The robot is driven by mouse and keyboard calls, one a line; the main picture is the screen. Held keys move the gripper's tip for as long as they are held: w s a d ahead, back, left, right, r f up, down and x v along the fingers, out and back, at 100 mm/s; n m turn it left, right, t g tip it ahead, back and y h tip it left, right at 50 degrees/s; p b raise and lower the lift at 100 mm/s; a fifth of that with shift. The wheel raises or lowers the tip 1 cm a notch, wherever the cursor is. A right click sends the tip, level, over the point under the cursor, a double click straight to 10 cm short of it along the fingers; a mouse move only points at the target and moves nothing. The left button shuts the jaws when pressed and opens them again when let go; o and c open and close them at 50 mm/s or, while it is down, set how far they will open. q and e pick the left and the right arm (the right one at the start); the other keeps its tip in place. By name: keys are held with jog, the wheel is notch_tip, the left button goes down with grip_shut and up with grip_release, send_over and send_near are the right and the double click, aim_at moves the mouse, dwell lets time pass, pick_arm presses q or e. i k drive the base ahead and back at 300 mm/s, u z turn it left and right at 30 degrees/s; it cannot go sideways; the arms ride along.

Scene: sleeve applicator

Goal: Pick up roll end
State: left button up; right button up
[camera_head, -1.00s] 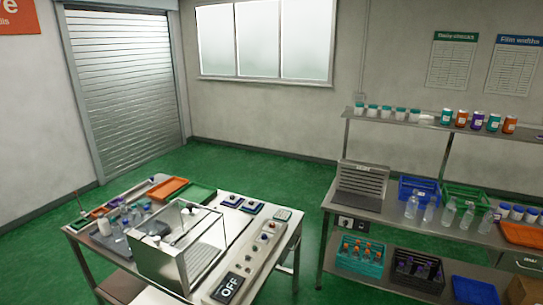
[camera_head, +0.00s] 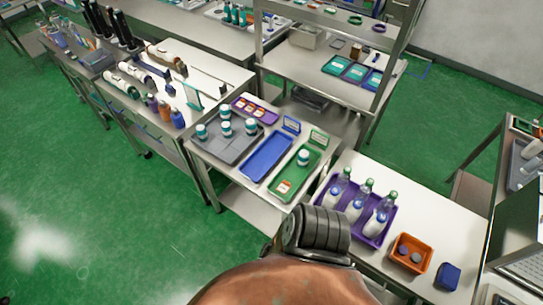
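I cannot make out a roll end for certain. White roll-like cylinders (camera_head: 122,86) lie on the steel bench at the upper left, and another pale cylinder with a brown end (camera_head: 168,54) lies behind them. They are too small to tell whether any is a film roll with a loose end. No gripper fingers show in the view. A dark ribbed part and a copper-coloured rounded surface fill the bottom middle; they look like part of my own body and hide the floor and the bench edge there.
A steel table holds a grey tray (camera_head: 212,153), a blue tray (camera_head: 267,157) and a green tray (camera_head: 283,191). To its right stand a purple tray (camera_head: 325,212) with clear bottles and an orange bin (camera_head: 398,268). Green floor (camera_head: 90,210) is open at the left.

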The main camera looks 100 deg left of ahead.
aim_at(303, 156)
jog(key=u, duration=3.9)
